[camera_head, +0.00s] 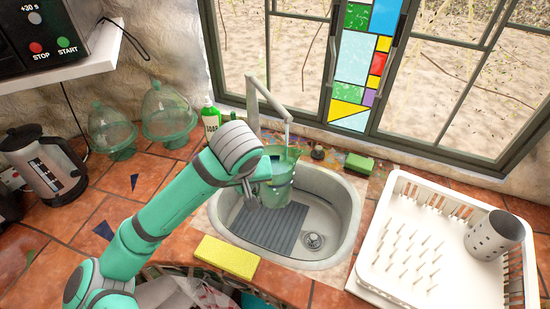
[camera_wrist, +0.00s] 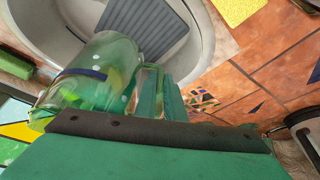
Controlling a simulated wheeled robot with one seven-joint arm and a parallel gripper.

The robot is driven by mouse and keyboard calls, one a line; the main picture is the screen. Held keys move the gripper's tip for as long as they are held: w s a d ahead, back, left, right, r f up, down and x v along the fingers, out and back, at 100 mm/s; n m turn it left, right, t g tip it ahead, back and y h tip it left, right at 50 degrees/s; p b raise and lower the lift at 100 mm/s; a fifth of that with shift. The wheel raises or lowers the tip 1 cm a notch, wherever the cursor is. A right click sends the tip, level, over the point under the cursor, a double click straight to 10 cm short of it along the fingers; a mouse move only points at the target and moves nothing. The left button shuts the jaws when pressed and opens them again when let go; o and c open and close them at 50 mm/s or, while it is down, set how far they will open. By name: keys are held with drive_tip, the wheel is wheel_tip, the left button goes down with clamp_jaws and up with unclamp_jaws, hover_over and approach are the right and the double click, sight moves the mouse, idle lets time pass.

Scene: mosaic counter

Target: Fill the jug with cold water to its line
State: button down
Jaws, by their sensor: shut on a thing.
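The jug (camera_head: 281,178) is clear green, with a dark band around it. It is upright over the sink (camera_head: 340,215), below the tap's spout (camera_head: 288,117). A thin pale streak shows between spout and jug; I cannot be sure that it is running water. My gripper (camera_head: 251,188) is shut on the jug's handle, at the jug's left side. In the wrist view the jug (camera_wrist: 98,80) shows its dark blue line (camera_wrist: 82,74), and the fingers (camera_wrist: 162,100) are at the handle. The water level inside is not clear in either view.
A grey ribbed mat (camera_head: 268,229) and a drain (camera_head: 313,240) lie in the basin. A yellow sponge (camera_head: 226,257) lies at the front edge. A white dish rack (camera_head: 376,270) stands right, a kettle (camera_head: 47,165) and glass domes (camera_head: 110,130) left. A soap bottle (camera_head: 210,118) stands behind my arm.

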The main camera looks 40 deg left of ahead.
drive_tip(key=shift+r, duration=0.1)
idle(0.4)
drive_tip(key=s, duration=0.1)
drive_tip(key=s+d+r, duration=0.1)
drive_tip(key=s, duration=0.1)
drive_tip(key=s+r, duration=0.1)
drive_tip(key=shift+s+d, duration=0.15)
drive_tip(key=shift+s, duration=0.25)
idle(0.5)
